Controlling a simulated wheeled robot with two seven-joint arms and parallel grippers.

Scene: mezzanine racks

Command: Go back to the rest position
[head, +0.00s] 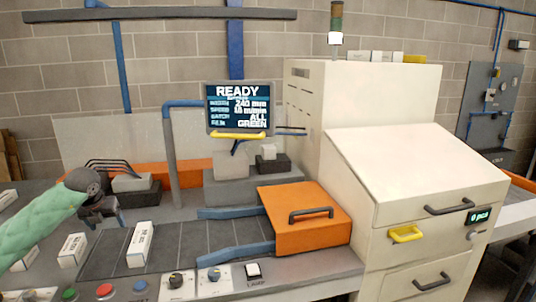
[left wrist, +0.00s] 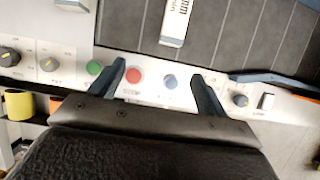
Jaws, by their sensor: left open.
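My left gripper (head: 108,218) is at the left in the head view, at the end of an arm in a light green sleeve. It hangs above the left end of the dark conveyor. In the left wrist view its two dark fingers (left wrist: 160,88) are spread apart with nothing between them. Behind them is the control panel (left wrist: 140,97) with a green button (left wrist: 94,68), a red button (left wrist: 134,76) and a blue button (left wrist: 170,81). Whether the fingers touch the panel cannot be told. My right gripper is not in view.
An orange hood (head: 290,238) and a cream machine (head: 410,170) stand to the right. A screen (head: 238,107) reads READY. A dark block (head: 135,198) sits behind the gripper.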

